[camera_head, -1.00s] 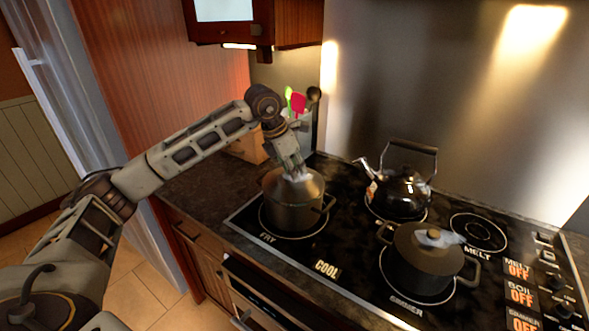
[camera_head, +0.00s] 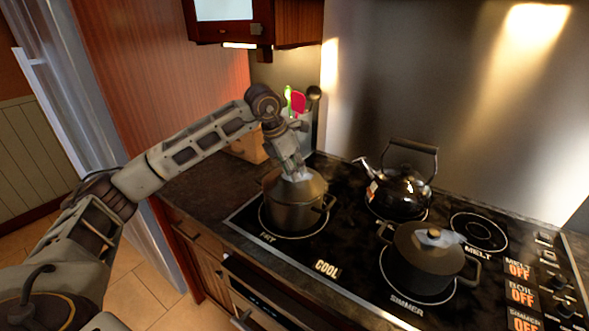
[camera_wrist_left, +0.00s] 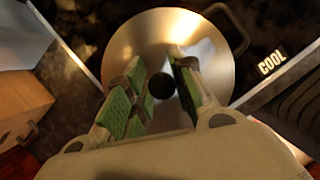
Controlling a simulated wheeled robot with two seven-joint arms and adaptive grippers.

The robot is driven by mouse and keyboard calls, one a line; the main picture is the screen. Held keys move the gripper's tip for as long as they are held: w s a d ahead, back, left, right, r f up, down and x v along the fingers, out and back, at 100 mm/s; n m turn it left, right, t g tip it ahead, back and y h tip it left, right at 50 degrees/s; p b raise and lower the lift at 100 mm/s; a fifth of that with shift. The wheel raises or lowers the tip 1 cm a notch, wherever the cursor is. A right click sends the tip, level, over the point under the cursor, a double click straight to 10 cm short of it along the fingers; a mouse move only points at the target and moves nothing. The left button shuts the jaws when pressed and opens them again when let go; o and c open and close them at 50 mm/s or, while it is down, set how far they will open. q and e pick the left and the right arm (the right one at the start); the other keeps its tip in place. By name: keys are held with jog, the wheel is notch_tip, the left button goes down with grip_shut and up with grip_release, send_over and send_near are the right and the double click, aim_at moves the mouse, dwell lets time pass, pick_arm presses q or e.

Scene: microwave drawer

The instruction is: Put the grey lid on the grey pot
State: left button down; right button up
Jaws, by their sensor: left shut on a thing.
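The grey pot (camera_head: 292,215) stands on the left front burner, marked FRY. The grey lid (camera_head: 312,186) lies over the top of the pot and looks level, apparently on its rim. My left gripper (camera_head: 294,174) points down from above and is shut on the lid's knob. In the left wrist view, the dark knob (camera_wrist_left: 161,85) sits between the green-padded fingers of my left gripper (camera_wrist_left: 158,88), with the round shiny lid (camera_wrist_left: 150,35) below. The far side of the rim is hidden. My right gripper is not in view.
A darker lidded pot (camera_head: 425,265) stands on the SIMMER burner. A kettle (camera_head: 400,190) stands behind it. The MELT burner (camera_head: 480,232) is empty. A utensil holder with a red spatula (camera_head: 299,103) and a wooden box (camera_head: 247,148) stand behind my left arm.

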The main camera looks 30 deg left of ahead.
pick_arm(q)
jog(key=shift+f, duration=0.2)
dwell(0.7)
jog(key=shift+f+b, duration=0.15)
jog(key=shift+b, duration=0.15)
dwell(0.6)
jog(key=c, duration=1.2)
grip_release()
jog(key=shift+o, duration=0.4)
jog(key=o, duration=0.5)
